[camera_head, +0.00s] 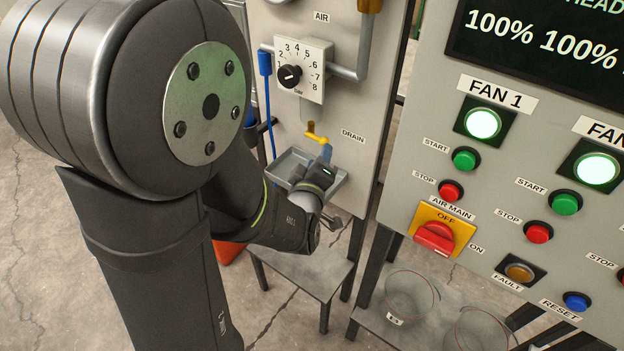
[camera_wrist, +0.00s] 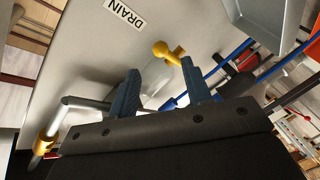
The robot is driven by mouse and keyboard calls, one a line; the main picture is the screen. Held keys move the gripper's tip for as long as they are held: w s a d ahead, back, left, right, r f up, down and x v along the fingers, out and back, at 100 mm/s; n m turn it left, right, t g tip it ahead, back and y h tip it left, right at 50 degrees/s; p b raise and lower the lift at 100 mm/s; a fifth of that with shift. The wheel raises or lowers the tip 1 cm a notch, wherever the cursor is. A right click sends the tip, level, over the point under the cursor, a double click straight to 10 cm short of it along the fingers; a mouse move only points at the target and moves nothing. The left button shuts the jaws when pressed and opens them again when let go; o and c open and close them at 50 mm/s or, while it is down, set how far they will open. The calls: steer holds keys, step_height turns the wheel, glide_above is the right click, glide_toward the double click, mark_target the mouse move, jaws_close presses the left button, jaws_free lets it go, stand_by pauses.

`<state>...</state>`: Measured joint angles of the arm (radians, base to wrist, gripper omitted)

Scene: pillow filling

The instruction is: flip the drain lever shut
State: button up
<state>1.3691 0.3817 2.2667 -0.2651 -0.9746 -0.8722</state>
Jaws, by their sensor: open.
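The yellow drain lever (camera_head: 317,136) sits below the dial on the grey panel, left of the DRAIN label (camera_head: 353,136). In the wrist view the lever (camera_wrist: 166,50) shows a rounded knob end and lies just beyond my fingertips. My gripper (camera_wrist: 158,80) is open, with its two blue fingers apart and a clear, glass-like bowl (camera_wrist: 158,84) between them. In the head view my gripper (camera_head: 326,156) is just below the lever, and the wrist partly hides the area under it. I cannot tell whether a finger touches the lever.
A grey metal tray (camera_head: 290,165) is beside my wrist. A dial plate (camera_head: 302,70) and a grey pipe (camera_head: 350,72) are above. A blue-handled tool (camera_head: 265,65) hangs at left. The button panel (camera_head: 405,165) stands at right, with glass bowls (camera_head: 410,296) below.

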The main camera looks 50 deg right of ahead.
mark_target(326, 138)
steer(key=f+v, duration=0.1)
steer(key=v, duration=0.6)
steer(key=shift+a+r, duration=0.25)
steer(key=shift+r, duration=0.3)
steer(key=shift+s, duration=0.1)
steer(key=x, duration=1.7)
steer(key=shift+d, duration=0.25)
